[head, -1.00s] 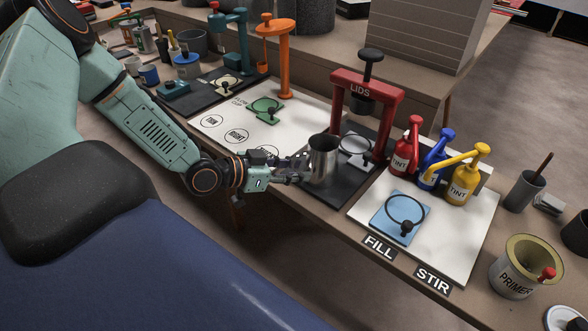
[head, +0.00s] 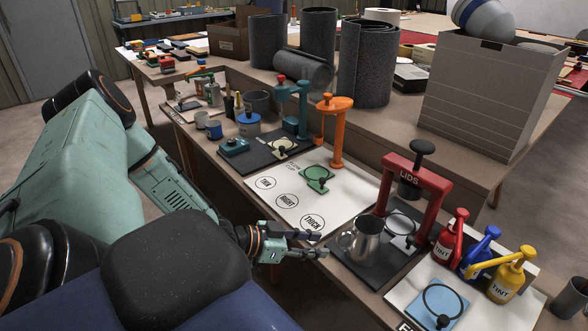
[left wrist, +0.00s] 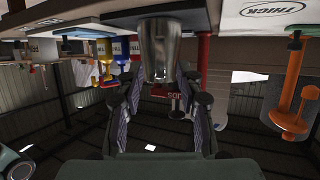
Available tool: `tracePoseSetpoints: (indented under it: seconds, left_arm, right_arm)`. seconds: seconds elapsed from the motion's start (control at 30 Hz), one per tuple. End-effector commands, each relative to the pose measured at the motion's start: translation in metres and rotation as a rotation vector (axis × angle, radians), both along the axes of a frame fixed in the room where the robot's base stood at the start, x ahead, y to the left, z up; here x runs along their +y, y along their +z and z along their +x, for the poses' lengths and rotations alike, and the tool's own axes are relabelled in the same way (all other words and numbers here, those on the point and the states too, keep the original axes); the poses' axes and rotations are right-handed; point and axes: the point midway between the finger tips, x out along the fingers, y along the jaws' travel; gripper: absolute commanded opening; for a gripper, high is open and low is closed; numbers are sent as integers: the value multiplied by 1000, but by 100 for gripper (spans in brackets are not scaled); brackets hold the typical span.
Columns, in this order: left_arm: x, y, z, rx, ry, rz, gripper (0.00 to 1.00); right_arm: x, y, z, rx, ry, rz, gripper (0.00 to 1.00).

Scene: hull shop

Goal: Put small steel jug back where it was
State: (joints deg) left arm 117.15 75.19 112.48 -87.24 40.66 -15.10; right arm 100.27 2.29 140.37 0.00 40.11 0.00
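The small steel jug (head: 364,243) stands upright on the dark mat (head: 375,272) in front of the red LIDS press (head: 417,177). Its handle is on the left side, facing my left gripper (head: 321,245). That gripper is open and empty, its fingers pointing at the jug with a small gap between. In the left wrist view the jug (left wrist: 160,48) shows upside down, just beyond and between the tips of the spread fingers (left wrist: 158,88). My right gripper is not in view.
A white board with printed circles (head: 285,199) lies left of the mat, with a green plate (head: 317,176) on it. Red (head: 446,240), blue (head: 474,260) and yellow (head: 505,281) tint bottles stand to the right. An orange stand (head: 337,135) rises behind the board.

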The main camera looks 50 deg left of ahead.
Motion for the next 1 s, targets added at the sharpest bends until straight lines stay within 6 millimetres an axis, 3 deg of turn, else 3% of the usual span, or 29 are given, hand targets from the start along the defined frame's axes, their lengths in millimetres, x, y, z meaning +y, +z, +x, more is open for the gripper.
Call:
tracePoseSetpoints:
  seconds: [0.3, 0.67, 0.77, 1.0]
  left_arm:
    - [14, 15, -26, 1, 3, -1, 36]
    - [18, 19, -39, 7, -1, -4, 36]
    - [7, 18, -35, 47, -2, -27, 36]
    - [-58, 3, -31, 311, 26, -116, 36]
  right_arm:
    - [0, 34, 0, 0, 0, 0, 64]
    - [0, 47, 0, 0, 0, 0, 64]
    - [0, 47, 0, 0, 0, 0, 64]
    - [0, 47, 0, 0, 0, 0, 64]
